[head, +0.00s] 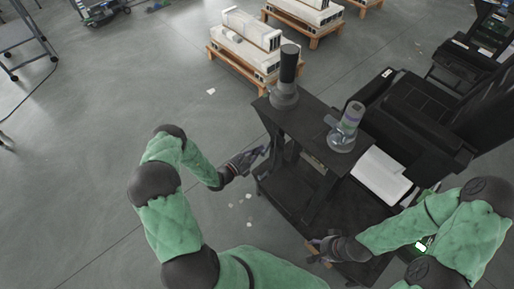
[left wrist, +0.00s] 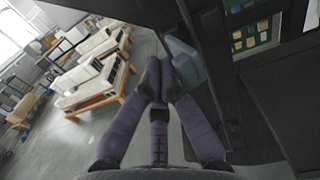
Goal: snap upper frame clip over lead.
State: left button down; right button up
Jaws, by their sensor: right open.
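My left gripper (head: 258,152) is beside the left side of a dark column stand (head: 318,118). In the left wrist view its purple-grey fingers (left wrist: 157,72) come close together at the tips; whether they pinch anything is unclear. A grey-blue piece (left wrist: 186,62) lies right by the fingertips, against a dark upright; I cannot tell if they touch. My right gripper (head: 316,250) is open, low at the front edge of the stand's dark base. I cannot make out the upper frame clip or the lead for certain in either view.
A black cylinder on a grey foot (head: 284,95) and a grey-capped device (head: 346,128) stand on the top. A white panel (head: 381,176) lies to the right, beside black machinery (head: 420,110). Wooden pallets (head: 246,68) with white units stand behind.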

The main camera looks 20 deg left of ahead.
pick_arm(q)
jog(key=shift+s+d, duration=0.3)
jog(key=shift+d, duration=0.5)
jog(key=shift+p+v, duration=0.6)
jog(key=shift+v, duration=1.7)
jog(key=shift+d, duration=0.1)
jog(key=shift+s+d+p, duration=0.2)
jog(key=shift+s+d, duration=0.05)
jog(key=shift+d, duration=0.3)
jog(key=shift+s+d+p, duration=0.15)
jog(key=shift+s+d, duration=0.05)
jog(key=shift+d, duration=0.35)
jog(key=shift+x, duration=0.95)
jog(key=v, duration=0.7)
